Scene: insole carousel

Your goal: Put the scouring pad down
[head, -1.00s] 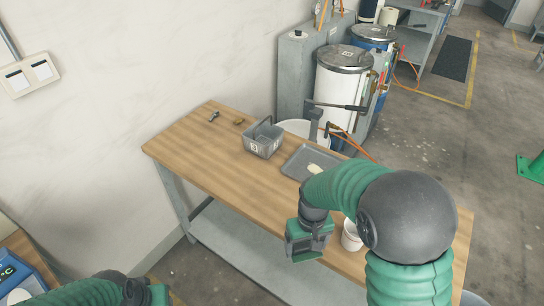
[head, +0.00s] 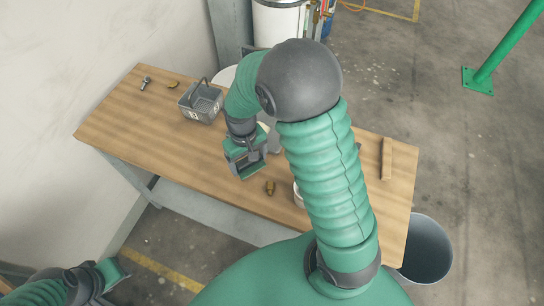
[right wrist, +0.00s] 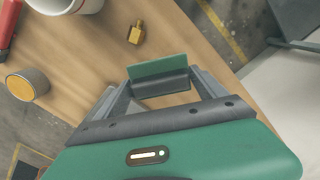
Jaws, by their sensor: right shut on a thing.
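My right gripper (head: 246,162) is over the front part of the wooden table (head: 180,145). In the right wrist view the gripper (right wrist: 160,84) is shut on the scouring pad (right wrist: 158,69), a flat green piece with a dark grey layer. The pad lies crosswise between the two fingers, and its far edge sticks out past them. In the head view the pad is hard to tell from the green gripper. The gap between pad and tabletop cannot be judged. My left gripper (head: 112,276) is at the bottom left, away from the table, its jaws not clear.
A grey basket (head: 201,102) stands at the back. A small brass piece (head: 270,187) lies near the gripper, beside a white cup (right wrist: 65,4). A wooden strip (head: 387,158) lies at the right end. A bin (head: 428,248) stands on the floor.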

